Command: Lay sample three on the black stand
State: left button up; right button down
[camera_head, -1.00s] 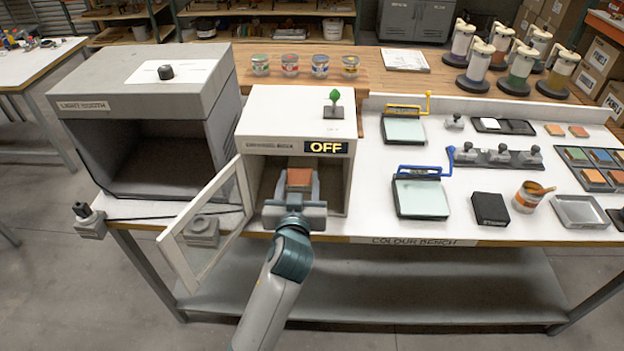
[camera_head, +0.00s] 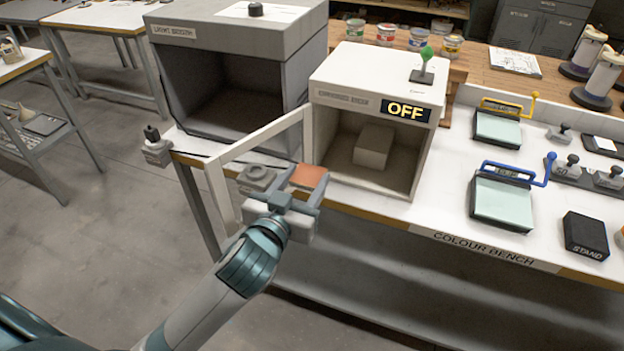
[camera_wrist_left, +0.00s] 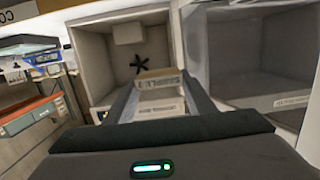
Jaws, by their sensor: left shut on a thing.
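My left gripper (camera_head: 304,188) is shut on an orange-red sample (camera_head: 309,176), which it holds in front of the small white cabinet's opening, near its open door. In the left wrist view the sample (camera_wrist_left: 158,80) shows edge-on between the fingers, with partly readable lettering that starts like "SAMPLE"; I cannot read its number. The black stand (camera_head: 586,236), a dark block marked "STAND", is on the bench at the right with nothing on top. My right gripper is not in view.
The white cabinet (camera_head: 372,88) shows "OFF" and holds a pale block (camera_head: 373,146). Its framed door (camera_head: 222,190) stands open at left. A grey light booth (camera_head: 232,40) is behind. Bench is clear before the cabinet's right side.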

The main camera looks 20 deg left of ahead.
aim_at(590, 237)
jog(key=k+l+z, duration=0.25)
jog(key=l, duration=1.05)
jog(key=l+z, duration=0.3)
jog(key=l, duration=0.95)
jog(key=i, duration=0.05)
